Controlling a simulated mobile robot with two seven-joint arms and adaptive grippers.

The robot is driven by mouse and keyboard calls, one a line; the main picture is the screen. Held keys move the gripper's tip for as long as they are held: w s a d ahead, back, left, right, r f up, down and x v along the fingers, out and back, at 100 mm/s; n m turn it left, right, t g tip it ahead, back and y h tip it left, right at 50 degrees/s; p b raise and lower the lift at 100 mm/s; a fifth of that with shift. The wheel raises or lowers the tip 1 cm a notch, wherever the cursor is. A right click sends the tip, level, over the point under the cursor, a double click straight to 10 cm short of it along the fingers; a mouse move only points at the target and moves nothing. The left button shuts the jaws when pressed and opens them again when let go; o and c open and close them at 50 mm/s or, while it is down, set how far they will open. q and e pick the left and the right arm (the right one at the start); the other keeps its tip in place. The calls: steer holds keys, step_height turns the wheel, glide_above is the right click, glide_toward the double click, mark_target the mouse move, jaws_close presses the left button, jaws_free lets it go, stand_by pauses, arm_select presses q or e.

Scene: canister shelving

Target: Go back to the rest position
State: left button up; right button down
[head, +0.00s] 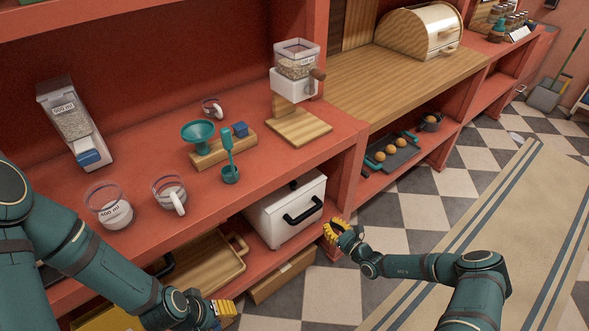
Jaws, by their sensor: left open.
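My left gripper (222,309) is at the bottom of the head view, low in front of the shelving, with its yellow fingers apart and nothing seen between them. Its arm comes in from the left edge. My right gripper (335,229) is in front of the shelf's right part, beside the white box with black handles (287,208). Its yellow fingers look curved and apart, with nothing seen between them. Its arm comes in from the bottom right. Neither gripper visibly holds a canister.
On the red shelf (262,175) stand a canister dispenser (75,122), measuring cups (108,205) (169,194), a teal funnel (198,133), a teal scoop (229,160) and a grain dispenser (296,68). A wooden tray (205,262) lies below. Checkered floor and a striped rug (500,215) lie open at right.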

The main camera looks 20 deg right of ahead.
steer(key=s+a+r+n+g+y, duration=0.1)
steer(key=s+a+n+g+y, duration=0.2)
steer(key=a, duration=0.4)
steer(key=s+a+n+g+y, duration=0.1)
steer(key=s+a+n+g, duration=0.3)
steer(key=a+n+g, duration=0.15)
steer(key=s+a+r+n+g+y, duration=0.1)
steer(key=s+a+n+g, duration=0.3)
steer(key=a, duration=0.3)
steer(key=s+a+n+g+h, duration=0.1)
steer(key=s+n+g+h, duration=0.4)
steer(key=s+n, duration=0.45)
steer(key=s+d+r+n+t+h, duration=0.1)
steer(key=s+r+n+t+h, duration=0.1)
steer(key=r+n, duration=0.5)
steer(key=shift+s+r+n+h, duration=0.3)
steer(key=shift+s+h, duration=0.3)
steer(key=shift+s, duration=0.05)
steer(key=shift+d+t, duration=0.1)
steer(key=shift+t, duration=0.15)
